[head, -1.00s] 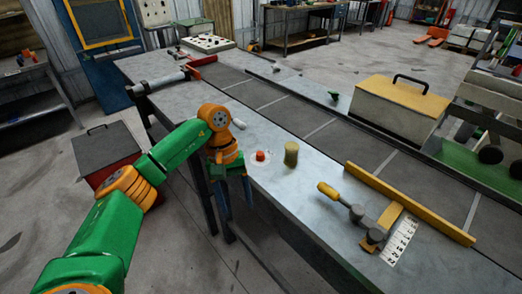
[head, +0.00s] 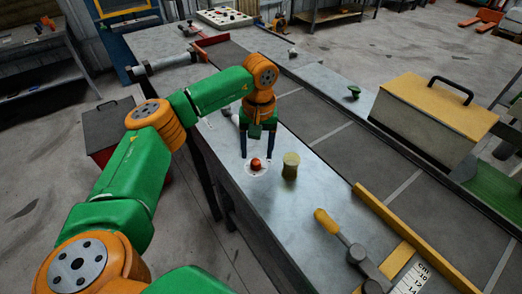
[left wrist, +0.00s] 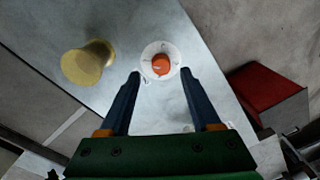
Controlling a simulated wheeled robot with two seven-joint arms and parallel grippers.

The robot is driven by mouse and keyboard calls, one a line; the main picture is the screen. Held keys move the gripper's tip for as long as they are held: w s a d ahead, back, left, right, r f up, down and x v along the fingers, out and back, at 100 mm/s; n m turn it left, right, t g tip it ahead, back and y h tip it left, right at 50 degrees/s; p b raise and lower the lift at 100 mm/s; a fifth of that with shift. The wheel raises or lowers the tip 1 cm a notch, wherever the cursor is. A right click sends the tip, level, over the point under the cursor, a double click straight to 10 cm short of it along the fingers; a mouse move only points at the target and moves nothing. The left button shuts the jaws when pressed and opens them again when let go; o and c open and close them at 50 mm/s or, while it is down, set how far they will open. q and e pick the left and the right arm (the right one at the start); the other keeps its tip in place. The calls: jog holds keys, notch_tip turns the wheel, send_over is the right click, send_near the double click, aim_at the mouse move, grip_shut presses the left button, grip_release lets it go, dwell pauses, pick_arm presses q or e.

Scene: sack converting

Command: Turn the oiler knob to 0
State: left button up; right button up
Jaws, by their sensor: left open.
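A small red-orange knob (head: 256,163) sits on a round white dial (head: 252,171) on the grey table top, near its front edge. In the left wrist view the knob (left wrist: 161,64) stands on its dial (left wrist: 148,74), just beyond and between my fingertips. Marks on the dial are too small to read. My left gripper (head: 257,155) points down over the table at the knob, open and empty. Its two blue fingers (left wrist: 160,74) are spread on either side of the knob's line, and I cannot tell their exact height. My right gripper is not in view.
A yellowish post (head: 290,167) stands close right of the dial. A yellow-handled clamp (head: 327,221) and yellow bar (head: 395,225) lie farther right. A dark conveyor belt (head: 325,123) runs behind. A beige toolbox (head: 425,118) stands beyond it. A red box (head: 112,128) is on the floor.

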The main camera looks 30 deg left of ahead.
aim_at(256, 161)
pick_arm(q)
jog(key=f, duration=0.1)
jog(key=s+f, duration=0.1)
jog(key=f, duration=0.1)
jog(key=shift+a+p, duration=0.1)
jog(key=shift+p, duration=0.25)
jog(key=shift+w+f, duration=0.3)
jog(key=shift+w, duration=0.15)
jog(key=shift+s+r, duration=0.1)
jog(key=shift+s, duration=0.05)
grip_shut()
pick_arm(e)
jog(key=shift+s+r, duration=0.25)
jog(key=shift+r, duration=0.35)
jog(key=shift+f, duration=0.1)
